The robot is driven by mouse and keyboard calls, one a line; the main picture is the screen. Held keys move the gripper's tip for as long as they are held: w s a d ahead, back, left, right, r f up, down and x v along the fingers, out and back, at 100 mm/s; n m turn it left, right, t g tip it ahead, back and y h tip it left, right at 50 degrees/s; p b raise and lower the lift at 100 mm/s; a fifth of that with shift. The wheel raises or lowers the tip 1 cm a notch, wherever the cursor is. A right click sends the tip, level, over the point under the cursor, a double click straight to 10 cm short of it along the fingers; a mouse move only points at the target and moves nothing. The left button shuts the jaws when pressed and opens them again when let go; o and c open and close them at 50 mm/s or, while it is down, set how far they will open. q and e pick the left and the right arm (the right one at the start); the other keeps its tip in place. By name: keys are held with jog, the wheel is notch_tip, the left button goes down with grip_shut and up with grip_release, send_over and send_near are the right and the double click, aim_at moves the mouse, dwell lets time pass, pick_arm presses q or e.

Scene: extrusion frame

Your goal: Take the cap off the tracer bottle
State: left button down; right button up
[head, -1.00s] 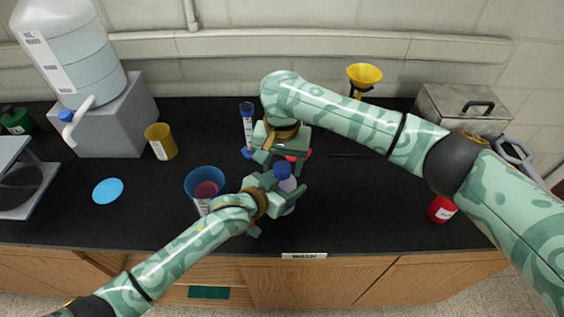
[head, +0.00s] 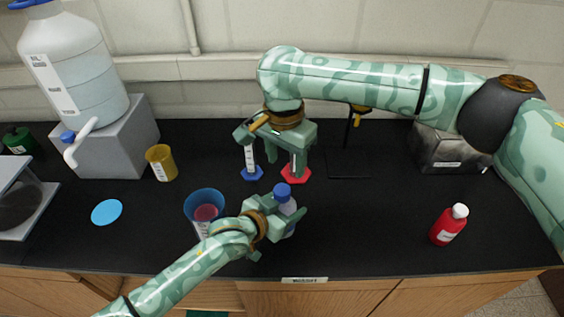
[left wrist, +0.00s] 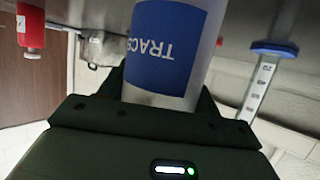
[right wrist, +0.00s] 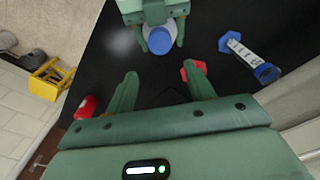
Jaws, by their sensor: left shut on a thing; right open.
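The tracer bottle, with a pale body (head: 289,208) and a blue cap (head: 283,191), stands near the front middle of the bench. The cap sits on its top. My left gripper (head: 286,213) is shut around the bottle's body from the left. In the left wrist view the blue label (left wrist: 172,50), reading "TRAC", shows upside down between the fingers. My right gripper (head: 286,160) is open and empty, behind and above the bottle. In the right wrist view the cap (right wrist: 160,40) lies beyond the open fingertips (right wrist: 160,85), apart from them.
Graduated cylinders with a blue base (head: 252,174) and a red base (head: 296,175) stand beside my right gripper. A blue cup (head: 204,200) is left of the bottle. A red bottle (head: 448,226) stands at right. The bench between the tracer bottle and red bottle is clear.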

aim_at(282, 189)
jog(key=shift+s+a+f+m, duration=0.3)
jog(key=shift+m, duration=0.3)
jog(key=shift+f, duration=0.35)
notch_tip(282, 189, down, 7)
jog(key=shift+f, duration=0.1)
jog(key=c, duration=1)
jog(key=n, duration=0.6)
jog(key=o, duration=1.1)
